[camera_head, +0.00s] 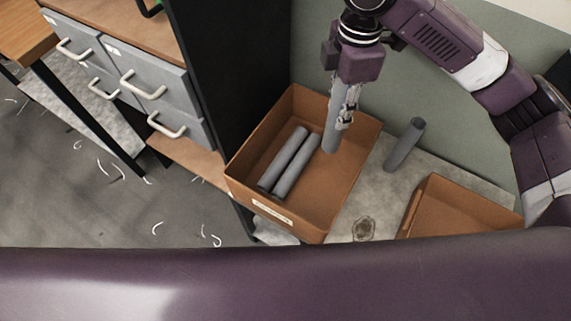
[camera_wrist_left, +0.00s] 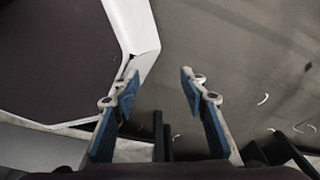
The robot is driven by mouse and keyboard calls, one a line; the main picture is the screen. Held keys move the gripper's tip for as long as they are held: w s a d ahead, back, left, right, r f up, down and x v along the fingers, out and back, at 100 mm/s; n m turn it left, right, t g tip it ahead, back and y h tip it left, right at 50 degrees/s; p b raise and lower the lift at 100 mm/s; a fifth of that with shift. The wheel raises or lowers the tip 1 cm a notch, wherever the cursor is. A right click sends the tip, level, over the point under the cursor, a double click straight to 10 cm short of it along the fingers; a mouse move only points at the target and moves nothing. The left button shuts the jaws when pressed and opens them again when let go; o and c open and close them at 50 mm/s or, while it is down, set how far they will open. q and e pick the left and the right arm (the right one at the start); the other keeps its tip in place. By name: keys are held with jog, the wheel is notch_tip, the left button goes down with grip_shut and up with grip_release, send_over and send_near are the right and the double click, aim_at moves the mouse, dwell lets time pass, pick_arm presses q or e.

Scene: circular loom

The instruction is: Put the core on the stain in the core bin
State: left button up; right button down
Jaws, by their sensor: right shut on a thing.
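My right gripper (camera_head: 346,108) points down over the brown core bin (camera_head: 309,222) in the head view. It is shut on a grey core (camera_head: 331,135), which hangs upright inside the bin's walls; I cannot tell whether its lower end touches the floor of the bin. Two grey cores lie side by side in the bin, the left one (camera_head: 283,158) and the right one (camera_head: 298,167). A dark ring-shaped stain (camera_head: 364,229) shows on the pale surface right of the bin, with nothing on it. My left gripper (camera_wrist_left: 187,82) is open and empty in the left wrist view.
A second brown bin (camera_head: 455,208) is at the lower right. A dark panel (camera_head: 225,70) and grey drawers (camera_head: 140,85) stand left. White scraps lie on the floor.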

pick_arm(q)
jog(key=shift+s+f, duration=0.25)
jog(key=shift+s, duration=0.15)
pick_arm(e)
notch_tip(320, 180, down, 20)
jog(key=shift+w+a+r+n, duration=0.15)
jog(key=shift+a+n, duration=0.15)
jog(key=c, duration=1.5)
grip_release()
pick_arm(q)
jog(key=shift+f, duration=0.15)
pick_arm(e)
notch_tip(320, 180, up, 12)
